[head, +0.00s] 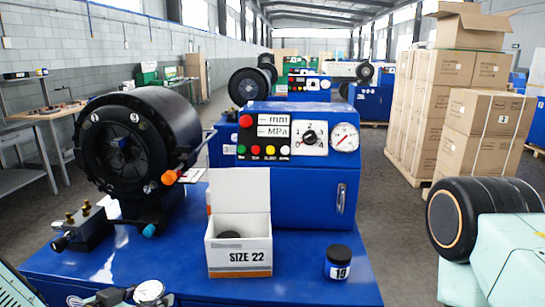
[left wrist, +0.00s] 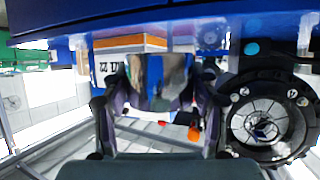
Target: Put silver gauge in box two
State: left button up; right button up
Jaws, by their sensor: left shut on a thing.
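My left gripper (head: 112,297) shows only in part at the bottom edge of the head view, left of centre. In the left wrist view my left gripper (left wrist: 160,98) has its two fingers closed on a silvery piece (left wrist: 152,78), taken to be the silver gauge. In the head view a round gauge (head: 149,291) with a pale face shows beside the gripper. An open white box (head: 240,257) marked SIZE 22 stands on the blue bench with its lid up and a dark round thing inside. It shows upside down in the left wrist view (left wrist: 130,45). No box marked two is readable.
The black crimper head (head: 135,150) stands at the left, with a fitting block (head: 80,230) before it. A blue control cabinet (head: 305,195) is behind the box. The front of the blue bench (head: 300,290) is clear.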

pick_arm(q)
jog(key=s+d+f+m+g+h+b, duration=0.2)
jog(key=s+d+m+h+b, duration=0.1)
jog(key=s+d+b, duration=0.15)
jog(key=s+d+f+m+g+h+b, duration=0.2)
jog(key=s+d+f+m+h+b, duration=0.15)
jog(key=s+b, duration=0.2)
jog(key=shift+y, duration=0.45)
jog(key=s+f, duration=0.1)
jog(key=f, duration=0.2)
jog(key=s+f, duration=0.1)
jog(key=f, duration=0.1)
jog(key=shift+s+d+f, duration=0.15)
jog(key=shift+s, duration=0.15)
